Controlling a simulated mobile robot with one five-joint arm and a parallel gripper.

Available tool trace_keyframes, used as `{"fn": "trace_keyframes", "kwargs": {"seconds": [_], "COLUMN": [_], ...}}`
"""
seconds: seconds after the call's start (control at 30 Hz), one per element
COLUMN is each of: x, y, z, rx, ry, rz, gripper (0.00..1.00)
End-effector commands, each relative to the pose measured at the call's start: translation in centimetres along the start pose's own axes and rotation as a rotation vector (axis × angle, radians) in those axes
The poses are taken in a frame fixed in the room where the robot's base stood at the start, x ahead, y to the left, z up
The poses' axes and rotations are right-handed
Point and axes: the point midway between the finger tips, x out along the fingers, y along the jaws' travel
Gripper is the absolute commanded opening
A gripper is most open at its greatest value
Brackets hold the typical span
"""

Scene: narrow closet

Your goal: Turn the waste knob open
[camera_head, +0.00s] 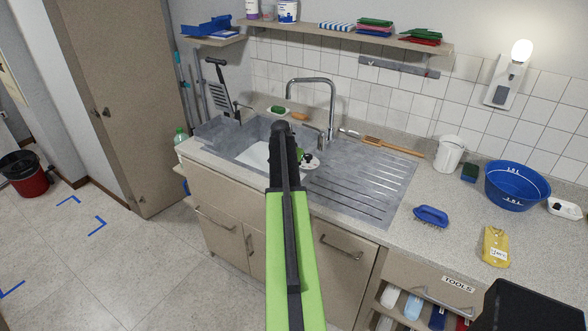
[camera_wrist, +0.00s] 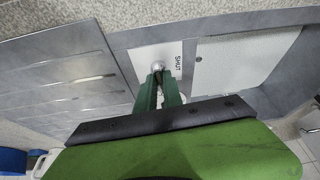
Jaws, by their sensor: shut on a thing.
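In the wrist view a small silvery waste knob (camera_wrist: 158,66) stands on a white plate (camera_wrist: 145,57) marked SHUT, set in the grey metal sink surface. My gripper (camera_wrist: 160,79) has its green fingers closed on this knob. Which way the knob points is hidden by the fingers. In the head view my arm covers much of the sink (camera_head: 350,187). A bit of the white plate (camera_head: 311,165) shows just right of my arm, and the knob itself is hard to make out there.
A tall faucet (camera_head: 332,95) rises behind the sink. A wooden-handled brush (camera_head: 385,144), white cup (camera_head: 450,153), blue basin (camera_head: 517,185) and blue brush (camera_head: 431,216) are on the counter to the right. A shelf (camera_head: 345,36) runs above. Open floor (camera_head: 135,262) lies to the left.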

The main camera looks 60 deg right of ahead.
Motion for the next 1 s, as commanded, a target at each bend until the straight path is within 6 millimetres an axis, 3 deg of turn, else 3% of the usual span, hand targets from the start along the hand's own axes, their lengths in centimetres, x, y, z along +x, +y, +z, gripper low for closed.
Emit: {"fn": "trace_keyframes", "kwargs": {"seconds": [0.77,0.8,0.93,1.0], "x": [0.03,0.03,0.03,0.02], "y": [0.14,0.14,0.09,0.05], "z": [0.03,0.03,0.03,0.02], "rx": [0.096,0.096,0.095,0.094], "ry": [-0.002,-0.002,-0.002,-0.001], "rz": [0.043,0.043,0.042,0.041], "gripper": [0.0,0.13,0.3,0.33]}}
